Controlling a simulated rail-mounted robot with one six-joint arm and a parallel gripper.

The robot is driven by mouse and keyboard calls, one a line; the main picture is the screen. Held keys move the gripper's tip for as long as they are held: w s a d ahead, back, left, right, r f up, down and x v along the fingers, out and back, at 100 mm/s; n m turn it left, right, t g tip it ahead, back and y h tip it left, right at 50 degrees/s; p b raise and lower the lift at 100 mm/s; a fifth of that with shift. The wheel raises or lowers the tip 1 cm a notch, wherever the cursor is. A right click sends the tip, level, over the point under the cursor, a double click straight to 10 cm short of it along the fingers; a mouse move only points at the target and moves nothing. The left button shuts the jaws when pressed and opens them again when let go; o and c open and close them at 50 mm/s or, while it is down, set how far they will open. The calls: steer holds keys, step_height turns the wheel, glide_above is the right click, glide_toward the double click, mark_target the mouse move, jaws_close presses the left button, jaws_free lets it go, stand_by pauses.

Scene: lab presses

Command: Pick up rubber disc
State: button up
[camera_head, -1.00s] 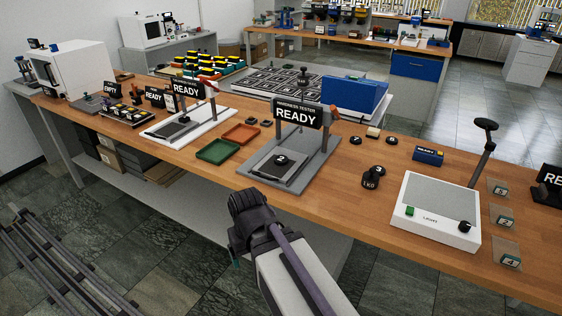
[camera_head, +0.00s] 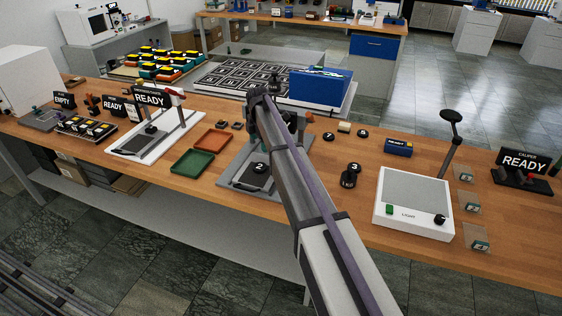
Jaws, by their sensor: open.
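Several small black discs are in view, and I cannot tell which are rubber. One black disc (camera_head: 260,168) lies on the plate of the grey hardness tester (camera_head: 238,178). Two more, a left disc (camera_head: 328,136) and a right disc (camera_head: 363,133), lie on the wooden bench right of the tester. A dark piece marked 3 (camera_head: 354,167) sits at the top of a black weight-like object (camera_head: 348,181). My arm reaches across the tester and covers much of its frame and sign. My gripper's fingers are hidden behind the arm.
A green tray (camera_head: 193,163) and a red tray (camera_head: 215,141) stand left of the tester. A blue box (camera_head: 320,86) is behind it.

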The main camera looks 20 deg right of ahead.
steer(key=n, duration=0.1)
steer(key=b, duration=0.6)
glide_above(261, 166)
steer(key=f, duration=0.6)
steer(key=shift+w, duration=0.3)
steer(key=shift+r, duration=0.2)
steer(key=f+b, duration=0.5)
steer(key=shift+s+f, duration=0.2)
steer(key=shift+r, duration=0.25)
steer(key=c, duration=1)
